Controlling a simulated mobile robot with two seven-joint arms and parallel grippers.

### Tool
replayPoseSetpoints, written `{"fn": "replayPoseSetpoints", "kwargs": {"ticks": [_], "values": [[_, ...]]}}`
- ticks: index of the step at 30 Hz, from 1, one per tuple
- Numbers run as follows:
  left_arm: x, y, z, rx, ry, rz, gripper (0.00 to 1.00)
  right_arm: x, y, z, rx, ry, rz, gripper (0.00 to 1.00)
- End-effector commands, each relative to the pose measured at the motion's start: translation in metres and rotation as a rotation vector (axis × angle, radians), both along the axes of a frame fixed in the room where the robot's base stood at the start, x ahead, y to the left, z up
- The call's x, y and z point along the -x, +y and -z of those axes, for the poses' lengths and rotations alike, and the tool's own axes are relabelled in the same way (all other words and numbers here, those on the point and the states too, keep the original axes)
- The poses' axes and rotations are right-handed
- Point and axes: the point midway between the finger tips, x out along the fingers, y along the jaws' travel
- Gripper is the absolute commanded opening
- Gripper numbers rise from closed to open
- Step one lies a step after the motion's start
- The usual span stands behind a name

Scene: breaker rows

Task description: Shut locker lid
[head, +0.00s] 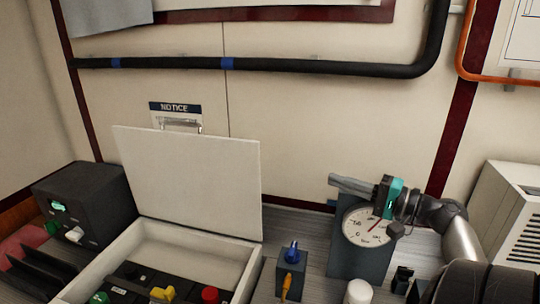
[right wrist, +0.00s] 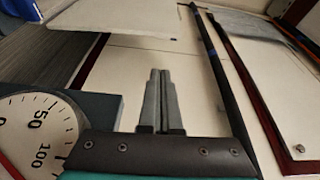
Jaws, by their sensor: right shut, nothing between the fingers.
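The locker is an open white box (head: 175,238) at the lower left of the head view. Its white lid (head: 190,180) stands up at the back, leaning slightly away. My right gripper (head: 335,182) is to the right of the lid, apart from it, with its fingers pointing left above a gauge. In the right wrist view the two grey fingers (right wrist: 160,75) are together with nothing between them. A pale panel at the top of that view looks like the lid (right wrist: 110,17). My left gripper is not in view.
Inside the box are coloured switches and knobs. A dial gauge (head: 369,227) on a dark block stands below my right gripper. A grey box with a blue knob (head: 291,252) stands right of the locker. A dark box (head: 82,200) stands left of it. A black pipe (head: 290,67) crosses the wall.

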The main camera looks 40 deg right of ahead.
Motion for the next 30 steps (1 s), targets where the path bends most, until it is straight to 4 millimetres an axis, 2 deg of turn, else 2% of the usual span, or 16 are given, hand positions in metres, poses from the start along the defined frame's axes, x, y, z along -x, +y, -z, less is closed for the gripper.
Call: {"fn": "replayPoseSetpoints", "kwargs": {"ticks": [5,24,30], "values": [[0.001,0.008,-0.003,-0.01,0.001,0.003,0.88,-0.018,0.003,-0.003,-0.005,-0.007,0.0,0.0],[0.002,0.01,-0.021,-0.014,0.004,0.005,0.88,-0.14,0.027,-0.005,-0.003,-0.004,-0.001,0.0],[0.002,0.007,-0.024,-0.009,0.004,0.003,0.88,-0.171,0.033,-0.005,-0.001,-0.004,0.001,0.0]]}}
